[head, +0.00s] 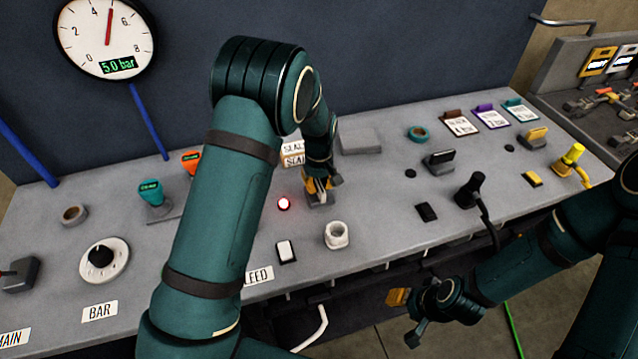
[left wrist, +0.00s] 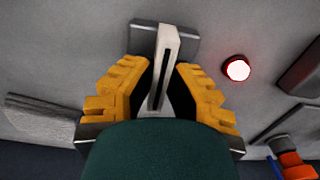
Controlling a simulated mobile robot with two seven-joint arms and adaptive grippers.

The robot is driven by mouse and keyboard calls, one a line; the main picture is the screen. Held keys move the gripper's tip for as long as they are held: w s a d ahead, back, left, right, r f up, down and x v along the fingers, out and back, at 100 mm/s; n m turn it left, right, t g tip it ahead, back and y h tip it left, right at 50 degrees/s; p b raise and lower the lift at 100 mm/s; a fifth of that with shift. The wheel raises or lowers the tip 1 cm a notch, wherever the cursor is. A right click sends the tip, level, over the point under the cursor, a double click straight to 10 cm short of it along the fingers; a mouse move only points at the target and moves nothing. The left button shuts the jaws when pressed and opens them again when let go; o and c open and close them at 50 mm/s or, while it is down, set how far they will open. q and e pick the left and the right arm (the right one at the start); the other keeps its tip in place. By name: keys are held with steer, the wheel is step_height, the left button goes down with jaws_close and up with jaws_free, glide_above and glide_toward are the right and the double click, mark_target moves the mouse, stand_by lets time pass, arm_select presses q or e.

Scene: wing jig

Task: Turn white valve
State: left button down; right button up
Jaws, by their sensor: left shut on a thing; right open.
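The white valve's upright handle (left wrist: 167,62) stands on a grey base plate (left wrist: 140,38) in the left wrist view. My left gripper (left wrist: 162,72) has its yellow-padded fingers closed on both sides of this handle. In the head view my left gripper (head: 319,184) reaches down to the bench, and its fingers and my arm hide most of the valve. My right gripper (head: 428,312) is open and empty, low in front of the bench's front edge.
A red lit lamp (head: 284,204) sits just left of the held valve. A white hollow fitting (head: 337,235) and a rocker switch (head: 286,252) are in front. Teal (head: 150,191) and orange (head: 190,162) valves stand left. The wall gauge (head: 105,38) reads 5.0 bar.

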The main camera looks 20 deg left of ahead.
mark_target(319, 183)
arm_select(q)
steer(key=shift+s+f, duration=0.1)
steer(key=c, duration=1)
jaws_free()
steer(key=shift+o, duration=0.2)
step_height(319, 183, up, 12)
